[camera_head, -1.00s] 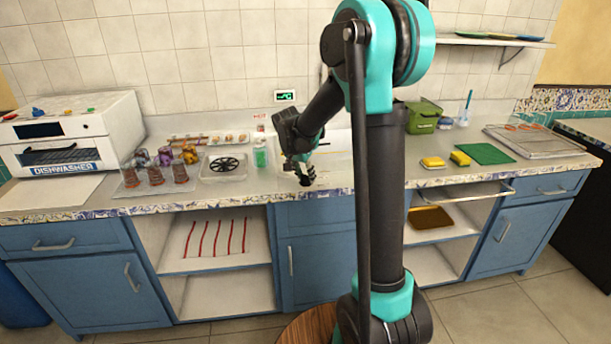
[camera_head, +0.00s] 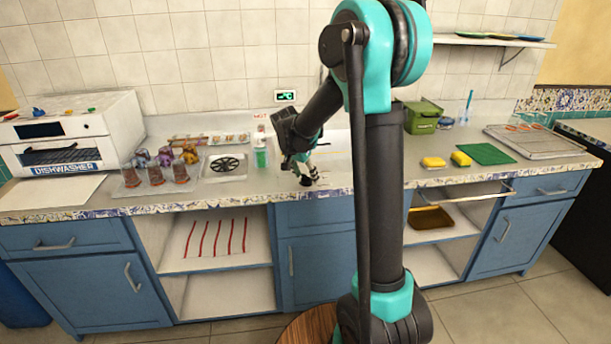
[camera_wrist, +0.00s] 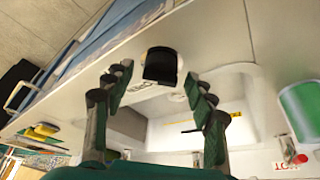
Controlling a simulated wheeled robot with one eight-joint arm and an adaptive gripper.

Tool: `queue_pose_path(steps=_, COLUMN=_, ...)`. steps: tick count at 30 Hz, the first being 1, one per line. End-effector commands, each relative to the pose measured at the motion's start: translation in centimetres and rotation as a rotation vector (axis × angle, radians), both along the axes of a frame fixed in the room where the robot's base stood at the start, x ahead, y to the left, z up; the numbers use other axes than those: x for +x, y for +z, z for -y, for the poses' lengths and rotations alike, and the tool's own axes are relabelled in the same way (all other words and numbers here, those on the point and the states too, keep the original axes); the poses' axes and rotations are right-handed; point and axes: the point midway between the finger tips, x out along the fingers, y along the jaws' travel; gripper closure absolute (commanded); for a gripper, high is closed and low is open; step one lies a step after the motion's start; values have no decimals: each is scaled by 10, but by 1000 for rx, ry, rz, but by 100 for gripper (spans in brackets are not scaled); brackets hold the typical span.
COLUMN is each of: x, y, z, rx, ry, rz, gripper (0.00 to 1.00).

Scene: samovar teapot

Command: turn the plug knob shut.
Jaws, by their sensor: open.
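A black, rounded piece that looks like the plug knob (camera_wrist: 160,66) stands on the pale counter near its front edge in the wrist view. My gripper (camera_wrist: 157,76) is open, with one finger to the left and one to the right of the knob. Gaps show on both sides, and I see no contact. In the head view my gripper (camera_head: 304,166) points down at the counter's front edge; a dark shape below it is too small to tell as knob or fingertips. The white sink basin (camera_wrist: 222,84) lies behind the knob in the wrist view.
A tray of glasses (camera_head: 130,188) is farther left. Yellow sponges (camera_head: 433,162) and a green cloth (camera_head: 487,153) lie to the right.

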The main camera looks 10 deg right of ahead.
Motion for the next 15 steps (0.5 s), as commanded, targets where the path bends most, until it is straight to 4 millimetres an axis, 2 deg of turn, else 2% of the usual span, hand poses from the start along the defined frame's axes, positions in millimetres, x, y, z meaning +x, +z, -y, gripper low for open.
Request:
queue_pose_path(steps=8, x=-2, y=6, z=-2, rx=0, ry=1, rz=0, gripper=44)
queue_pose_path(steps=15, x=-13, y=45, z=-14, rx=-1, ry=2, rz=1, gripper=44)
